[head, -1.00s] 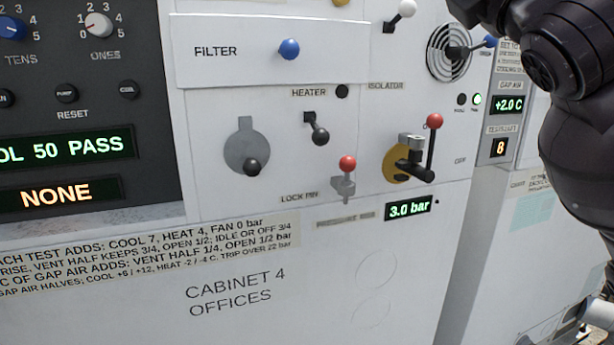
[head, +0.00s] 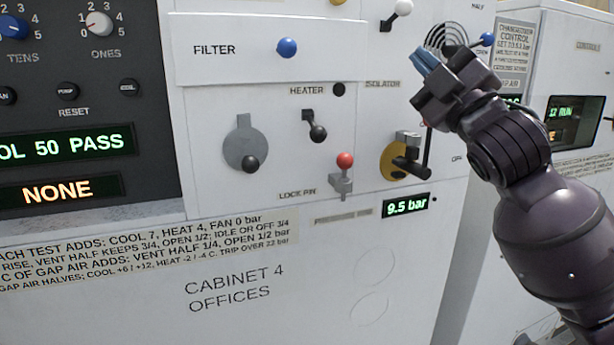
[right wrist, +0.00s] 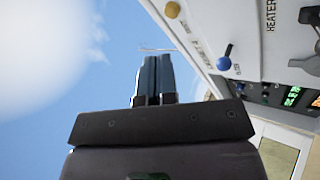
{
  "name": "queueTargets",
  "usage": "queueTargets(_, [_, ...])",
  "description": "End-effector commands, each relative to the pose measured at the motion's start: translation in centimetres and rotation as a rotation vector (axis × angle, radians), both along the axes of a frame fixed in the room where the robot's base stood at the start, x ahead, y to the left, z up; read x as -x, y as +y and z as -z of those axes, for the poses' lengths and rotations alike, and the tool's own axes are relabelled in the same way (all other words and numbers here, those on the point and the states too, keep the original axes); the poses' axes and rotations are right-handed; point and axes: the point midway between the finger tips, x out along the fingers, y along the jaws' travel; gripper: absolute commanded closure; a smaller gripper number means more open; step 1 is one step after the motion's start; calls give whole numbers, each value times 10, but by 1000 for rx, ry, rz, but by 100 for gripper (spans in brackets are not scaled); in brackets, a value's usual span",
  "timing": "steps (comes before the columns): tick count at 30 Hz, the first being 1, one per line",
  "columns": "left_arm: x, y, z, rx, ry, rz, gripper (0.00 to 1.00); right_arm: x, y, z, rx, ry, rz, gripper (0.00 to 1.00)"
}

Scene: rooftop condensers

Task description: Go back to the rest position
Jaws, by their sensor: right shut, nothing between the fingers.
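My right gripper (head: 424,62) is in the upper right of the head view, in front of the cabinet panel, with its blue fingers pointing up and left. Its fingers are together and empty; in the right wrist view the shut fingers (right wrist: 153,77) stand against blue sky, beside the panel. My left gripper is not in the head view.
The white cabinet carries a blue filter knob (head: 287,47), a black heater lever (head: 316,128), a red lock-pin knob (head: 345,160) and a display (head: 405,205) reading 9.5 bar. A second cabinet with a screen (head: 574,122) stands at right. Open sky lies left of the gripper in the wrist view.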

Motion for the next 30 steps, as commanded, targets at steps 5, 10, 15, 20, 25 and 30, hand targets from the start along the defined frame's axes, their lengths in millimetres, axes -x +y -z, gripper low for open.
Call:
queueTargets(5, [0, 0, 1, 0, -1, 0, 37, -32, -17, 102, -181, 219, -76, 100])
queueTargets(10, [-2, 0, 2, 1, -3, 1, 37, -42, -34, 199, -338, 400, -102, 100])
queueTargets(15, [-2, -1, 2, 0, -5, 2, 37, -35, -51, 297, -480, 568, -90, 100])
queueTargets(20, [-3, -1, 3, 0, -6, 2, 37, -12, -66, 387, -592, 711, -47, 100])
queueTargets(25, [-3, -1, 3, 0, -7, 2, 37, 29, -81, 479, -683, 857, 31, 100])
queueTargets(30, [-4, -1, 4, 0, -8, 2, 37, 85, -92, 563, -760, 1001, 128, 100])
